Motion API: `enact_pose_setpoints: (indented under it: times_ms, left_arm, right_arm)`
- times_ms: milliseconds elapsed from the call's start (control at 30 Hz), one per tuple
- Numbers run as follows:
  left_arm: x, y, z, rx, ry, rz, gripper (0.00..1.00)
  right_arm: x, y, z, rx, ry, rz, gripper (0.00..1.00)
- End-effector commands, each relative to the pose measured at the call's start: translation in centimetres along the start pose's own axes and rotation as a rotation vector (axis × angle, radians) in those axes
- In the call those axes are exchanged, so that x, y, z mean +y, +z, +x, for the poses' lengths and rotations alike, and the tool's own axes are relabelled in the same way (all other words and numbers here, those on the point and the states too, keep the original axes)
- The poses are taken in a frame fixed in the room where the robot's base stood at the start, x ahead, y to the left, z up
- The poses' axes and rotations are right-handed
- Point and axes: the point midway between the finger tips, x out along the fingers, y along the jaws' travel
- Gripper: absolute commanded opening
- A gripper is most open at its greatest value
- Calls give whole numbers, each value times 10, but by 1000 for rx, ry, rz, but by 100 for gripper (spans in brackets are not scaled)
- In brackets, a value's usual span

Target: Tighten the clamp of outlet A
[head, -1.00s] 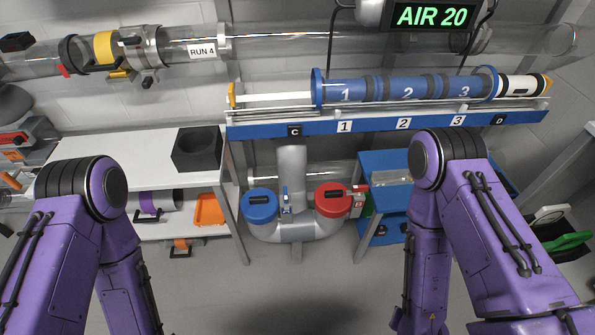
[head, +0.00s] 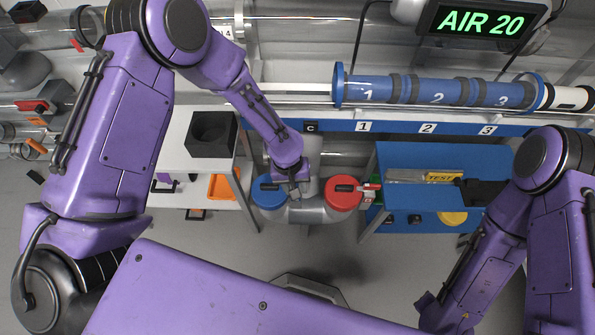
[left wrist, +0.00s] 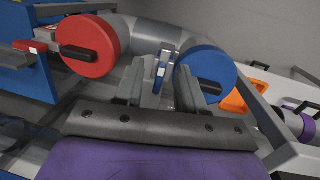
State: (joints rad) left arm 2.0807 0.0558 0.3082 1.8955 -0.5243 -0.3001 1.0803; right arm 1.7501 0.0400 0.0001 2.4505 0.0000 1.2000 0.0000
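A grey pipe fitting (head: 308,214) has a blue round cap (head: 268,194) on its left and a red round cap (head: 339,196) on its right. I cannot read a label for outlet A. In the left wrist view, the blue cap (left wrist: 218,68) is on the right and the red cap (left wrist: 88,52) on the left. My left gripper (head: 294,189) reaches down at the fitting beside the blue cap. In the wrist view its fingers (left wrist: 159,88) are apart, with the lever seen between and beyond them; contact is unclear. My right gripper is out of view.
A red latch (head: 370,187) sits beside the red cap. A white table (head: 180,165) with a black block (head: 212,134) stands left, a blue bench (head: 410,160) right. A blue rail (head: 400,127) with a numbered blue tube (head: 440,92) runs above.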

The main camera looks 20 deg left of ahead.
Motion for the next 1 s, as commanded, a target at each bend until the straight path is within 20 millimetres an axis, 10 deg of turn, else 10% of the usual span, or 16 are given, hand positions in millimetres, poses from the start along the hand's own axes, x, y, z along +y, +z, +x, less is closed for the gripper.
enact_pose_setpoints:
  times_ms: [200,700,1000]
  left_arm:
    - [10,-40,-49,65,-130,33,39]
    - [-3,-46,44,63,-135,33,39]
    - [-5,-46,53,65,-135,32,39]
  right_arm:
    - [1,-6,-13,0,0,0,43]
    - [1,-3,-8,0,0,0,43]
    - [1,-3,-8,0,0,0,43]
